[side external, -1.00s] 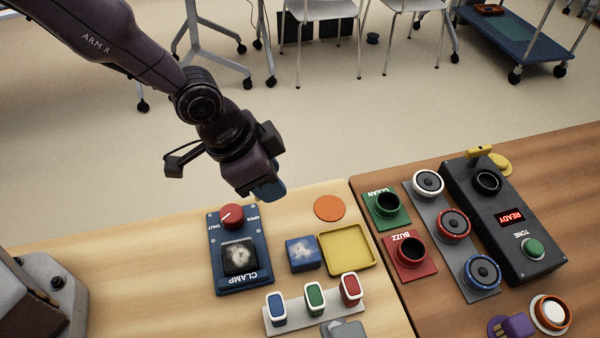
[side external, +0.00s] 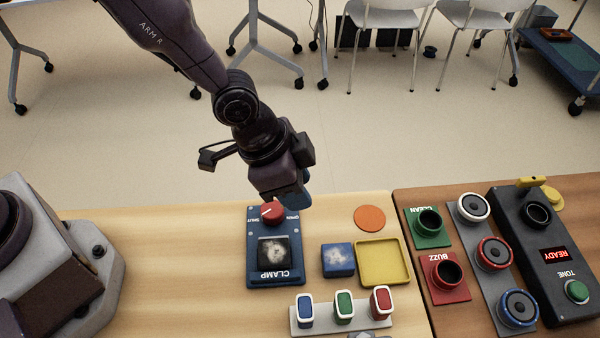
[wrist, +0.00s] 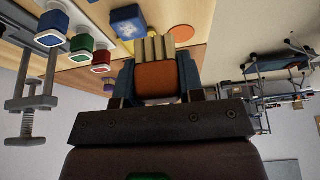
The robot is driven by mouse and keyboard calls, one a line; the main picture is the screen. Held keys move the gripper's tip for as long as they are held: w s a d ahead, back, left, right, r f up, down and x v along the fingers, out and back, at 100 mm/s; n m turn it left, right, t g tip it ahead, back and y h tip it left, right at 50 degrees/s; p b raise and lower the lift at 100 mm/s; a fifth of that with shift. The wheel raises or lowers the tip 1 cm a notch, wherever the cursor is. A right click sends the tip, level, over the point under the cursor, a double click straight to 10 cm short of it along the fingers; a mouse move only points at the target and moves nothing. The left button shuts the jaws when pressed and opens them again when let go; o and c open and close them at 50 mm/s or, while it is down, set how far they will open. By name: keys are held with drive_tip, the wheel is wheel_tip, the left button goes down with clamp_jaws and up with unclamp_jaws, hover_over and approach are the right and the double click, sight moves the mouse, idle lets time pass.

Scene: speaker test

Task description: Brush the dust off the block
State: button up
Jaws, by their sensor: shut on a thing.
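A blue block (side external: 338,260) with a pale, dusty-looking patch on top sits on the light wood table, left of a yellow tray (side external: 408,262). It also shows in the wrist view (wrist: 127,22). My gripper (side external: 292,200) is above the table's far edge, behind the blue clamp unit (side external: 256,276). In the wrist view its blue fingers are shut on a brush (wrist: 155,80) with an orange body and cream bristles. The clamp unit has a dark square, also with a pale patch, and a red knob (side external: 272,212).
A rack with blue, green and red-topped pieces (side external: 343,308) stands in front of the block. An orange disc (side external: 369,218) lies behind the tray. Green and red cups, speakers and a black READY box (side external: 550,255) stand on the darker table at right.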

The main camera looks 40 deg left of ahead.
sight(278, 260)
drive_tip(key=shift+s+f+m, duration=0.2)
drive_tip(key=shift+s+m, duration=0.05)
drive_tip(key=shift+m, duration=0.35)
drive_tip(key=s+d+r+m+g, duration=0.15)
drive_tip(key=s+m+g, duration=0.5)
drive_tip(key=m, duration=0.95)
drive_tip(key=shift+d+f, duration=0.25)
drive_tip(key=shift+f, duration=1.85)
drive_tip(key=shift+d+f, duration=0.2)
drive_tip(key=shift+f, duration=1.85)
drive_tip(key=shift+w+a+f, duration=0.2)
drive_tip(key=shift+w+a, duration=0.3)
drive_tip(key=shift+c, duration=0.3)
drive_tip(key=shift+w+a, duration=0.9)
drive_tip(key=shift+s+d, duration=0.85)
drive_tip(key=shift+s, duration=0.05)
drive_tip(key=shift+s+d+r, duration=0.1)
drive_tip(key=shift+s+d, duration=0.45)
drive_tip(key=shift+s, duration=0.05)
wheel_tip(278, 260, up, 2)
drive_tip(key=shift+w+r+t, duration=0.15)
drive_tip(key=shift+r+t, duration=0.05)
drive_tip(key=shift+t, duration=0.05)
drive_tip(key=shift+r, duration=2.85)
